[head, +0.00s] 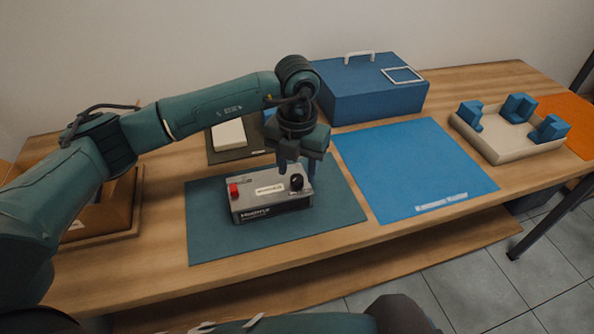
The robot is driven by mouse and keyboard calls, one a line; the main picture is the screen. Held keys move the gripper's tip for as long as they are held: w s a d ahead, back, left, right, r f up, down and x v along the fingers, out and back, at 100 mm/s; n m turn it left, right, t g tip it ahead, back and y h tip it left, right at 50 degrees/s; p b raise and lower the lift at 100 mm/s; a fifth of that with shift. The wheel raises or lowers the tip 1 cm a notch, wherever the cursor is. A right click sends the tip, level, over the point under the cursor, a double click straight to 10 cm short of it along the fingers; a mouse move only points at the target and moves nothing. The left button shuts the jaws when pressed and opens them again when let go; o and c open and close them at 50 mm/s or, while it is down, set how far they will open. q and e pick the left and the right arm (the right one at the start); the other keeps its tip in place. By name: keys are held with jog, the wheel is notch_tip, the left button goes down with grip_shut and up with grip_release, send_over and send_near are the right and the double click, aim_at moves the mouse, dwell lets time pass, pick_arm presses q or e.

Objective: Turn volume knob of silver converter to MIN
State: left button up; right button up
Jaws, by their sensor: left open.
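The silver converter (270,198) is a grey box with a dark front, lying on a dark teal mat (215,240). It has a red part on its top left, a pale label in the middle and a black round knob (297,182) on its top right. My left gripper (298,168) points down over the right end of the converter, its fingers apart around or just above the knob. I cannot tell whether a finger touches the knob. The knob's pointer and MIN mark are too small to read. My right gripper is not in view.
A blue toolbox (370,95) stands at the back. A blue mat (415,170) lies clear to the right, with a cream tray (490,140) with blue blocks beyond it. A brown box (105,215) is at left, and a white block (228,135) lies behind the converter.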

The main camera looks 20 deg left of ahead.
aim_at(297, 178)
pick_arm(q)
notch_tip(297, 178, up, 12)
jog(key=shift+f, duration=0.2)
dwell(0.4)
